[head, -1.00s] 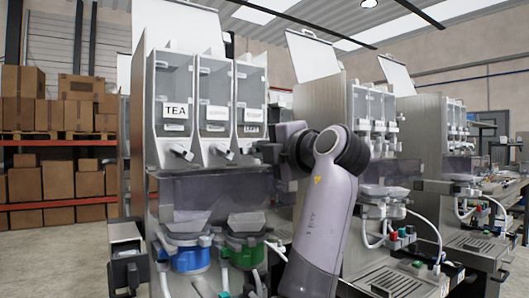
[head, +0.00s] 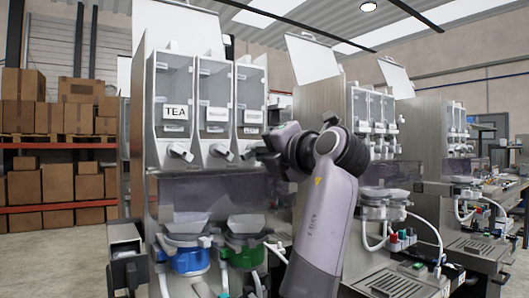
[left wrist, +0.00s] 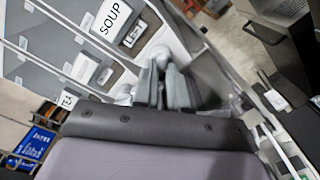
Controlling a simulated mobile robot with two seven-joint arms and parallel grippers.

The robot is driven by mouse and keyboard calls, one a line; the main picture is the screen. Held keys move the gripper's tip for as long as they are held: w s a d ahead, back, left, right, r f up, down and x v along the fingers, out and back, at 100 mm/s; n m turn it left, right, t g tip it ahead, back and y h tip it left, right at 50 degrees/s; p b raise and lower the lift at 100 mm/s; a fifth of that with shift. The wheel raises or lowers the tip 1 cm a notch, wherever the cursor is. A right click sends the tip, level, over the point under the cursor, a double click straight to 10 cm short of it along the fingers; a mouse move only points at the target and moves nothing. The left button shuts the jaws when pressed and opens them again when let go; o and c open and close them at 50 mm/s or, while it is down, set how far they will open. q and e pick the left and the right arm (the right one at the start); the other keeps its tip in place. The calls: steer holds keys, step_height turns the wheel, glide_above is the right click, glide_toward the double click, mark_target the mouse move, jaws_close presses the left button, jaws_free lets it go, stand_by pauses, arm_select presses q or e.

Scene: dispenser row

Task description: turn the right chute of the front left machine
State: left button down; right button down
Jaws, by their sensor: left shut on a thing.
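The front left machine (head: 142,110) stands at left of centre in the head view, with three clear canisters side by side. The left one is labelled TEA (head: 176,111). A white chute juts out below each canister. The right chute (head: 249,154) is partly covered by my left gripper (head: 262,152), which is shut on it from the right side. In the left wrist view my gripper's fingers (left wrist: 166,86) are close together at a white chute (left wrist: 152,57), beside the canister labelled SOUP (left wrist: 116,20). My right gripper is not in view.
Blue (head: 190,261) and green (head: 243,257) bowl holders sit below the chutes. Similar machines (head: 370,120) stand in a row to the right. Shelves with cardboard boxes (head: 58,185) are at the back left. Open floor (head: 60,250) lies in front of them.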

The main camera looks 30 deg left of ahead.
arm_select(q)
steer(key=c, duration=1.2)
jaws_free()
steer(key=shift+o, duration=0.2)
steer(key=shift+d, duration=0.1)
steer(key=b+v, duration=0.1)
steer(key=v, duration=0.6)
